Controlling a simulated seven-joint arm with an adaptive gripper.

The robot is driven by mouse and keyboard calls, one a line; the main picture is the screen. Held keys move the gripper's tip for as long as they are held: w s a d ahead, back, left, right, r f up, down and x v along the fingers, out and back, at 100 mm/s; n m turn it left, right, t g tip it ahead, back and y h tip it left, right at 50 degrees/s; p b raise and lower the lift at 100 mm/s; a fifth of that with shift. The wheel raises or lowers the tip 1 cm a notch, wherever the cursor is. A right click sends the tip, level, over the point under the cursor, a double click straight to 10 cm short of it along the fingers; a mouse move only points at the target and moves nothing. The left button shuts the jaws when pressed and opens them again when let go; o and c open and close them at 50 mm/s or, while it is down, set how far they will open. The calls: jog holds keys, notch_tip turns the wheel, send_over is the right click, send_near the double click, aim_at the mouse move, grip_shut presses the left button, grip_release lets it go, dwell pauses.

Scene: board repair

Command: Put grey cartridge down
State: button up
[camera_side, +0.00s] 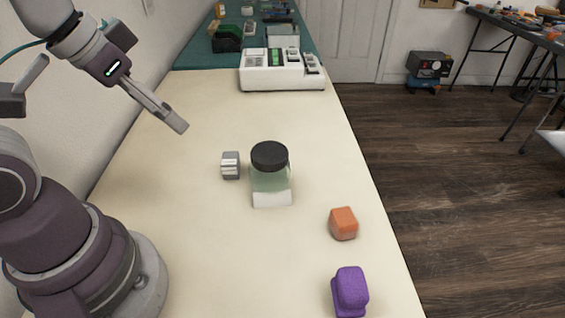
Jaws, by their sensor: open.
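A small grey block with shiny silvery bands (231,165), which looks like the grey cartridge, rests on the cream table just left of a clear jar. A narrow gap lies between block and jar. My gripper (178,124) is raised above the table, up and to the left of the block and apart from it. It is seen from the side with its fingers pointing down to the right. It is open, and I see nothing clearly held in it.
The clear jar with a black lid (271,175) stands mid-table. An orange block (343,223) and a purple block (350,291) lie nearer the right edge. A white device (281,82) stands at the back. The table's left middle is clear.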

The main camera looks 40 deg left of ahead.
jog(key=shift+w, duration=0.1)
jog(key=m+g+y, duration=0.2)
jog(key=m+y, duration=0.6)
jog(key=m, duration=0.9)
send_near(229, 168)
jog(key=s, duration=0.1)
jog(key=s+a+f, duration=0.1)
jog(key=s, duration=0.1)
jog(key=s+a+f, duration=0.1)
jog(key=shift+s+f, duration=0.2)
jog(key=shift+s, duration=0.2)
jog(key=m+t, duration=0.1)
jog(key=m, duration=0.1)
jog(key=w+m+t+y, duration=0.1)
jog(key=m, duration=0.1)
jog(key=f+m+t, duration=0.1)
jog(key=m+t, duration=0.1)
jog(key=shift+w+m+y, duration=0.35)
jog(key=shift+m+y, duration=0.05)
jog(key=m+t, duration=0.1)
jog(key=w+m, duration=0.1)
jog(key=m, duration=0.1)
jog(key=shift+d+t, duration=0.2)
jog(key=shift+t, duration=0.2)
jog(key=x, duration=0.7)
jog(key=f+x, duration=0.1)
jog(key=x, duration=0.2)
jog(key=shift+w+d, duration=0.1)
jog(key=shift+d, duration=0.1)
grip_shut()
